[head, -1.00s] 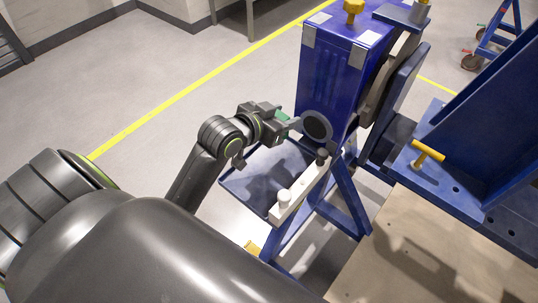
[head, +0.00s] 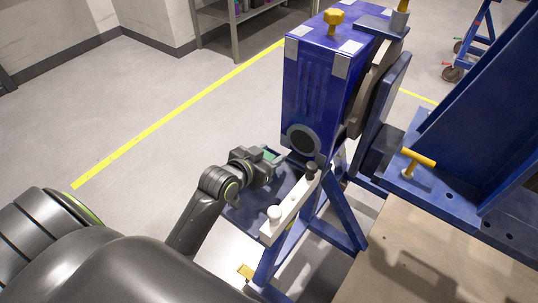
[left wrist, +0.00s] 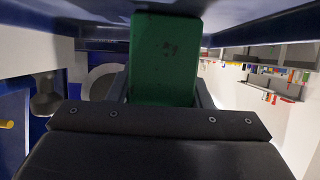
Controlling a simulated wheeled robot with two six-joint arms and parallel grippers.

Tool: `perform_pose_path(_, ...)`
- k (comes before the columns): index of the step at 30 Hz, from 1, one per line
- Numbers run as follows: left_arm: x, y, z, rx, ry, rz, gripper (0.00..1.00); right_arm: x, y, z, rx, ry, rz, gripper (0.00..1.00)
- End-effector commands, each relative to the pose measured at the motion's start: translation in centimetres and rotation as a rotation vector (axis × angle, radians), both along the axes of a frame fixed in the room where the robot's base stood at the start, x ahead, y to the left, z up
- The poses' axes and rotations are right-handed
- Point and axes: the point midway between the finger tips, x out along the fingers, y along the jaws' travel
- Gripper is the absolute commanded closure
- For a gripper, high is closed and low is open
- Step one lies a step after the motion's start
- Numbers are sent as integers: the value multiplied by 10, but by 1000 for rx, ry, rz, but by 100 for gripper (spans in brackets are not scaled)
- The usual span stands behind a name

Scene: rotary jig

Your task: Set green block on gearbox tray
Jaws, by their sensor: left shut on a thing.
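The green block (head: 270,155) is between the fingers of my left gripper (head: 272,158), beside the blue gearbox (head: 318,85). In the left wrist view the green block (left wrist: 165,60) stands out from the jaws, with dark fingers on both sides. The dark blue gearbox tray (head: 250,212) is below the gearbox, and the gripper is over its far part, hiding some of it. The head view does not show clearly whether block and tray touch. A dark blue surface crosses the top of the left wrist view close to the block. My right gripper is not in view.
A white bar with knobs (head: 290,206) runs along the tray's right side. The gearbox's round ringed port (head: 303,141) is just right of the gripper. Blue stand legs (head: 340,215) are below. A yellow T-handle (head: 418,160) is farther right. Open floor is left.

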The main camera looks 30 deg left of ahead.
Motion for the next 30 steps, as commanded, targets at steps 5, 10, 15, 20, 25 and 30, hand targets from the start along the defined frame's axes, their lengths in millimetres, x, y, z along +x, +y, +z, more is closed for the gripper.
perform_pose_path(5,0,0,1,0,-3,0,88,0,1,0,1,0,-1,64)
perform_pose_path(10,0,0,-2,-1,0,0,46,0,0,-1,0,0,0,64)
perform_pose_path(15,0,0,-2,-1,0,0,33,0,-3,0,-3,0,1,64)
perform_pose_path(20,0,0,-2,-1,0,0,33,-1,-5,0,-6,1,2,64)
perform_pose_path(25,-5,1,3,0,0,0,33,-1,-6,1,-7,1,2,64)
perform_pose_path(30,-27,4,12,0,0,0,33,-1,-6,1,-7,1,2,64)
